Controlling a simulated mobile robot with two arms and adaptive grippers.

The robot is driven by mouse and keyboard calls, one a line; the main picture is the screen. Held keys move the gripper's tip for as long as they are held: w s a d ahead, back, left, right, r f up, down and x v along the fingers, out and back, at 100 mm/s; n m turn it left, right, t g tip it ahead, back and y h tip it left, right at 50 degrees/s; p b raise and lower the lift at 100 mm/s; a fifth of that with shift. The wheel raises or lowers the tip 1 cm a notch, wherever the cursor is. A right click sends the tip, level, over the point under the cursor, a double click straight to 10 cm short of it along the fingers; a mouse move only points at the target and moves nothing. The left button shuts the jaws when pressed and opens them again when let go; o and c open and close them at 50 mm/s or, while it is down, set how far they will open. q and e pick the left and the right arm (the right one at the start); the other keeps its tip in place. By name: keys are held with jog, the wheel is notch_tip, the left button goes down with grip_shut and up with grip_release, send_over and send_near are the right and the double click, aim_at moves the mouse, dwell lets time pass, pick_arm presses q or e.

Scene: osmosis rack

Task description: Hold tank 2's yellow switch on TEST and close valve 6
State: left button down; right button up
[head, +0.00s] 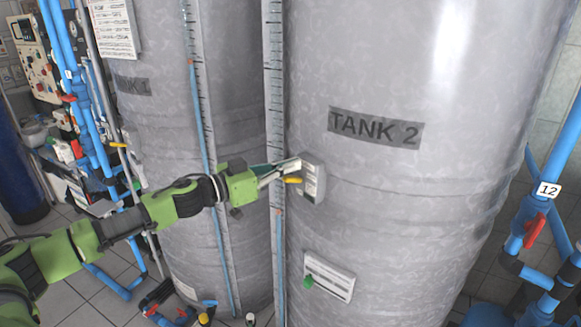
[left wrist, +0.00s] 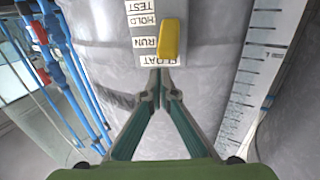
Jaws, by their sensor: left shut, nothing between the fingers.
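Tank 2 (head: 400,200) is the large grey tank with a "TANK 2" label (head: 375,127). A small switch box (head: 313,180) on its left side carries a yellow switch (head: 292,180). In the left wrist view the yellow switch (left wrist: 169,40) lies beside the HOLD and RUN labels, with TEST at the far end and FLOAT nearest me. My left gripper (head: 296,164) is at the box, its fingertips together and empty. In the left wrist view the fingertips (left wrist: 157,77) are by the FLOAT label, below the switch; contact is unclear. I cannot make out a valve marked 6. My right gripper is out of view.
Tank 1 (head: 180,230) stands at left, with upright level scales between the tanks. A blue pipe with a "12" tag (head: 549,189) and red valve handle (head: 535,231) is at right. Several blue pipes (head: 65,45) and a control panel (head: 35,65) are at far left.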

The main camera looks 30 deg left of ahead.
pick_arm(q)
jog(key=shift+f, duration=0.1)
jog(key=shift+f+b, duration=0.7)
jog(key=shift+f, duration=0.15)
jog(key=shift+f+b, duration=0.4)
jog(key=shift+f, duration=0.3)
jog(key=shift+f+b, duration=0.7)
jog(key=shift+f, duration=0.4)
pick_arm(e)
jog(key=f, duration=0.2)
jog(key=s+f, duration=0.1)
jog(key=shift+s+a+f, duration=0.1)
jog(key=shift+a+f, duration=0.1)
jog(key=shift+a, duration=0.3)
